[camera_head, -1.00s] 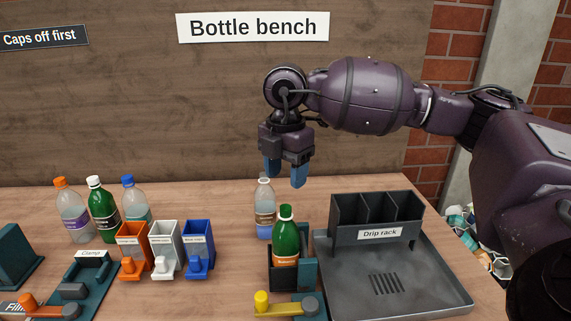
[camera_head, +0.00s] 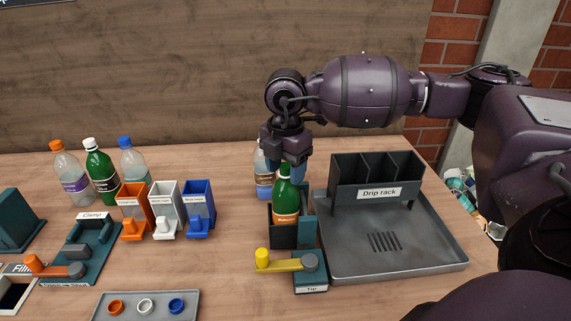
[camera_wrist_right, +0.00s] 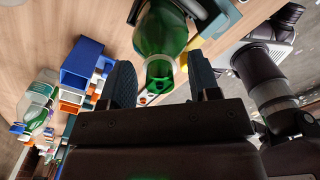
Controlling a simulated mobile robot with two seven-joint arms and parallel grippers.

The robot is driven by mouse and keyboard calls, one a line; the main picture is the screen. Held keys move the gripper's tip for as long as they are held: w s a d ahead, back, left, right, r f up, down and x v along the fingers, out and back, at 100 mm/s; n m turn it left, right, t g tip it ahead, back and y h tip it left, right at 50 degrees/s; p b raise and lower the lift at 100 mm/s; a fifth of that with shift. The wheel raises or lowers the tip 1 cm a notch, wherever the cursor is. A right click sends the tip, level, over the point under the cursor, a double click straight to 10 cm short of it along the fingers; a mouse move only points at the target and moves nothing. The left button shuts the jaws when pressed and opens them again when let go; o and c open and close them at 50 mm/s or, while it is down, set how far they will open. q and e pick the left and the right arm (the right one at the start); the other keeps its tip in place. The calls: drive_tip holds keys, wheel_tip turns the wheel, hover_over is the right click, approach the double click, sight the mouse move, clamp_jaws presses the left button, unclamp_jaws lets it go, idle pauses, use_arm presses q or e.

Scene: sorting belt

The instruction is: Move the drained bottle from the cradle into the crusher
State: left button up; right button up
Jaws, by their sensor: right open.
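The green bottle (camera_head: 285,198) with an orange label stands upright in a dark cradle (camera_head: 284,240) with a teal side, in the middle of the bench. Its neck seems to have no cap. My right gripper (camera_head: 286,166) is open and points down at the bottle's top. In the right wrist view the green bottle (camera_wrist_right: 160,32) shows with its neck between the two spread fingers of my right gripper (camera_wrist_right: 160,68); I cannot tell whether they touch it. My left gripper is not in view. I see nothing clearly recognizable as the crusher.
A clear bottle (camera_head: 263,178) stands just behind the green one. A yellow lever (camera_head: 285,264) is in front of the cradle. The drip rack (camera_head: 375,200) sits in a grey tray (camera_head: 420,255) to the right. Several bottles, cap bins (camera_head: 165,222) and a clamp (camera_head: 85,255) are left.

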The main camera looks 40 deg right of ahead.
drive_tip(key=c, duration=1)
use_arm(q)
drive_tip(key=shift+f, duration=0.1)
use_arm(e)
drive_tip(key=shift+r, duration=0.15)
drive_tip(key=shift+r, duration=0.1)
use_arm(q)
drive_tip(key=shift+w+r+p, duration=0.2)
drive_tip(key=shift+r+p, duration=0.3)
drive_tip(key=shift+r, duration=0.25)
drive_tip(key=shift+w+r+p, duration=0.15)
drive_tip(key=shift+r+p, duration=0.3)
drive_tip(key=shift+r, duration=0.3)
use_arm(e)
drive_tip(key=shift+r, duration=1.4)
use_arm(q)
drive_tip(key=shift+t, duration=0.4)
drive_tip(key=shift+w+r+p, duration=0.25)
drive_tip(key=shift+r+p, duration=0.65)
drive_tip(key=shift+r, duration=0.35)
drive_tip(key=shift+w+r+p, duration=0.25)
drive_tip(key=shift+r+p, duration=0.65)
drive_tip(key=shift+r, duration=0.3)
use_arm(e)
drive_tip(key=shift+r, duration=2.9)
